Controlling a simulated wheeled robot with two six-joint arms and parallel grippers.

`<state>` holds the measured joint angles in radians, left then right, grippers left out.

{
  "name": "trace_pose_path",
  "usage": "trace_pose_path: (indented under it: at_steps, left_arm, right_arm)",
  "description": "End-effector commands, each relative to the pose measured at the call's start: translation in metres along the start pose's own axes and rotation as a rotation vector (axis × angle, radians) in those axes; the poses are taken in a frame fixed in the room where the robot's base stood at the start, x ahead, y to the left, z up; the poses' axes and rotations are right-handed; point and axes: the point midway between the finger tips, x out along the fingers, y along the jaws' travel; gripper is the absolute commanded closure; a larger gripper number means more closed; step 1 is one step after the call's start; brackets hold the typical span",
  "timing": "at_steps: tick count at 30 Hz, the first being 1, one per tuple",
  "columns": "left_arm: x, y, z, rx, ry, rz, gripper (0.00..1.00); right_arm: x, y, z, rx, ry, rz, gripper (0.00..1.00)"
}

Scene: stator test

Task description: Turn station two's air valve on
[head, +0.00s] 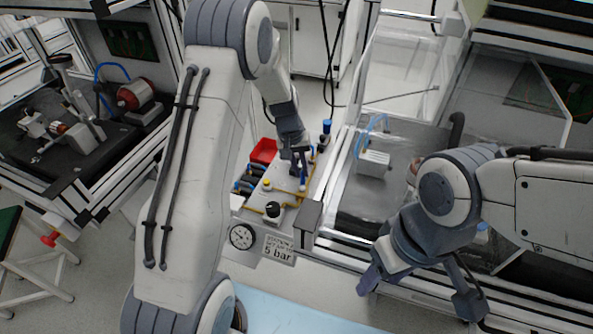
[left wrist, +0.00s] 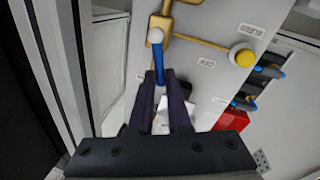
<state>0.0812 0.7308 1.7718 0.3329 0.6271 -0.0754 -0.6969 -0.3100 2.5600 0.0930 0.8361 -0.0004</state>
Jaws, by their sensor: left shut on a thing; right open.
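Station two's pneumatic panel (head: 262,208) stands in the middle of the head view, with brass pipes and fittings on it. The air valve's blue lever (left wrist: 162,62) points from a white-capped brass fitting (left wrist: 155,37) toward my gripper in the left wrist view. My left gripper (head: 300,158) is over the panel, and its fingers (left wrist: 163,82) are shut on the lever. In the head view the arm and fingers hide most of the lever. My right gripper (head: 420,299) is open and empty at the lower right, away from the panel.
A pressure gauge (head: 241,237) and a "5 bar" sign (head: 280,249) sit at the panel's front. A red bin (head: 263,150) lies behind. A glass-sided enclosure (head: 400,150) stands on the right.

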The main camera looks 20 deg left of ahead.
Motion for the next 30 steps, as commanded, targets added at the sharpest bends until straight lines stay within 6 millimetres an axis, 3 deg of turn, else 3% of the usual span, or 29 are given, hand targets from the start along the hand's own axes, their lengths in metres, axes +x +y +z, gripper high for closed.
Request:
trace_pose_path:
  at_steps: [13,30]
  left_arm:
    - [0.002,0.013,0.0,0.265,-0.053,0.0,1.0]
    - [0.002,0.015,0.001,0.321,-0.064,0.0,1.0]
  right_arm:
    - [-0.001,0.0,0.0,0.0,0.0,0.0,0.43]
    - [-0.001,0.0,0.0,0.0,0.0,0.0,0.43]
